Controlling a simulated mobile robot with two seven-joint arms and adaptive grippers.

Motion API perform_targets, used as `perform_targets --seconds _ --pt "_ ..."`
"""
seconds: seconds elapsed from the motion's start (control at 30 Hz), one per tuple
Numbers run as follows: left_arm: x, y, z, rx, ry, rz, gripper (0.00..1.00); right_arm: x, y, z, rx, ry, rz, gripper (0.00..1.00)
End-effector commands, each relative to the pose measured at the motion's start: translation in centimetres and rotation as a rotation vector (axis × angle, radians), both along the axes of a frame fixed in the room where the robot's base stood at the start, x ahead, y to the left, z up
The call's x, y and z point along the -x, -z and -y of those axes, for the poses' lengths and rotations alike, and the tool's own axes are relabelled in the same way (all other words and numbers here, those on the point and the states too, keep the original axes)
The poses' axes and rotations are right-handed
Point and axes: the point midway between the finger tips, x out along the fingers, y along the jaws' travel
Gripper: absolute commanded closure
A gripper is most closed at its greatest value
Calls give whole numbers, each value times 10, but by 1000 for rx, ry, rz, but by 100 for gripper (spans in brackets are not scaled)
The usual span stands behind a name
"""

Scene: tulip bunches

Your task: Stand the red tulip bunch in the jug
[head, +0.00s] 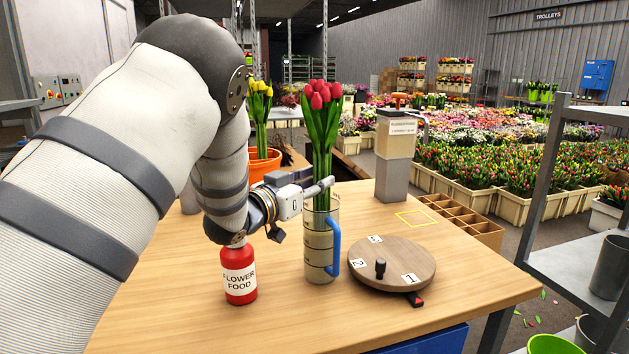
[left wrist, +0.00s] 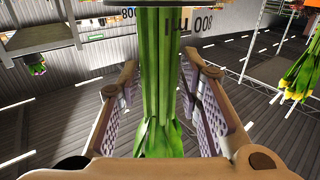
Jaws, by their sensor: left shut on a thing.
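The red tulip bunch (head: 322,120) stands upright, red heads up, with its green stems running down into the mouth of the jug (head: 320,262). The jug is see-through with a blue handle (head: 332,250) on its right and stands on the table. My left gripper (head: 320,189) is shut on the stems just above the jug's rim. In the left wrist view the green stems (left wrist: 160,85) run between the two fingers, and the jug's "800 ml" mark shows beyond. The stem ends are hard to make out inside the jug. My right gripper is not in view.
A red flower food bottle (head: 239,275) stands left of the jug. A round wooden board (head: 392,262) with a black knob lies close on its right. Behind are a grey dispenser (head: 394,160), a yellow outlined square (head: 417,218) and an orange pot (head: 262,165) with yellow tulips.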

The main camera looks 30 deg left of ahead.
Motion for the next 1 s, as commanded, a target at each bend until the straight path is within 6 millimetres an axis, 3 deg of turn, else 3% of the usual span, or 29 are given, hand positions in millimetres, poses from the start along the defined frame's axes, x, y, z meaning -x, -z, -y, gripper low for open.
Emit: perform_targets --seconds 0.3,0.33,0.4,0.67,0.77,0.8,1.0 --pt "0 9 0 0 0 1 100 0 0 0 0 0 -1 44" --pt "0 9 0 0 1 2 63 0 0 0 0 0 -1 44" --pt "0 9 0 -1 1 2 47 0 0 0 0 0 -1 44" --pt "0 10 0 0 0 -2 42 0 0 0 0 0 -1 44" --pt "0 10 0 0 0 -2 19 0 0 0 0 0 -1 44" --pt "0 10 0 0 0 -2 18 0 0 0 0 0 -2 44" --pt "0 10 0 0 0 -1 18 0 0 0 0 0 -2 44"
